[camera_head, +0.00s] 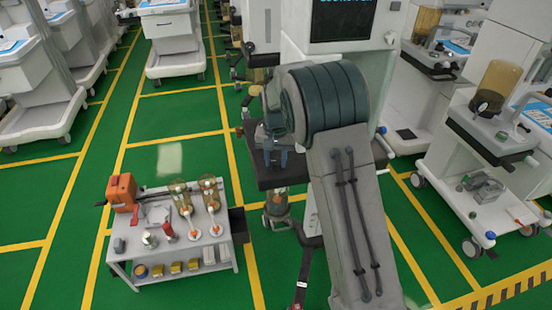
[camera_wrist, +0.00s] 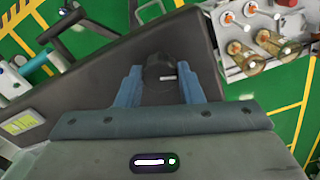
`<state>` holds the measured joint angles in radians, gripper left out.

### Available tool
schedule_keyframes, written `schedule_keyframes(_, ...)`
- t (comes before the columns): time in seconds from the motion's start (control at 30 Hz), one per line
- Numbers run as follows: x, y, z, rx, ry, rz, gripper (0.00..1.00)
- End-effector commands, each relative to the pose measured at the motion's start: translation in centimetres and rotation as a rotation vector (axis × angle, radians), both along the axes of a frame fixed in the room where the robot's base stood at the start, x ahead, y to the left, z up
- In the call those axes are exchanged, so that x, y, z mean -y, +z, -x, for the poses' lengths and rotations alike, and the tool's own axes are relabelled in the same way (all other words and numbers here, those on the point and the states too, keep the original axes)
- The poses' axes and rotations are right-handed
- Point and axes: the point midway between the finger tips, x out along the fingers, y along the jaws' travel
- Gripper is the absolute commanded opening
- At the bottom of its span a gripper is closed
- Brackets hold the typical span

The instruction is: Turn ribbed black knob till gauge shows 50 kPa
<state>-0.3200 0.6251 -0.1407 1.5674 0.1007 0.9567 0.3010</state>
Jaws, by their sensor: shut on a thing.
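The black knob (camera_wrist: 160,72) sits on the dark panel (camera_wrist: 95,85) of a cart in the wrist view. A short white mark shows on its face. My gripper (camera_wrist: 160,82) is shut on the knob, with one blue finger on each side of it. In the head view, my gripper (camera_head: 282,158) is at the dark shelf of the cart (camera_head: 270,182), left of my large arm link, and the knob cannot be made out there. I cannot see this cart's gauge or its reading in either view; my arm covers part of the cart.
A small white table (camera_head: 200,250) stands left of the cart, holding an orange device (camera_head: 121,190) and several cylinders and bottles. Other carts stand at right (camera_head: 480,150) and back left (camera_head: 30,100). Green floor with yellow lines is clear at left.

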Motion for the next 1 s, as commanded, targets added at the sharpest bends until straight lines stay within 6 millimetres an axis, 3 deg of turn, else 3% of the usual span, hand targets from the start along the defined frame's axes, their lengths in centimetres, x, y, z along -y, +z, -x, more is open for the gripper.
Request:
schedule_keyframes(0.5, -0.08, 0.13, -0.07, 0.003, -0.356, -0.001, 0.11)
schedule_keyframes(1.0, -0.01, 0.11, -0.11, 0.004, -0.434, -0.001, 0.11)
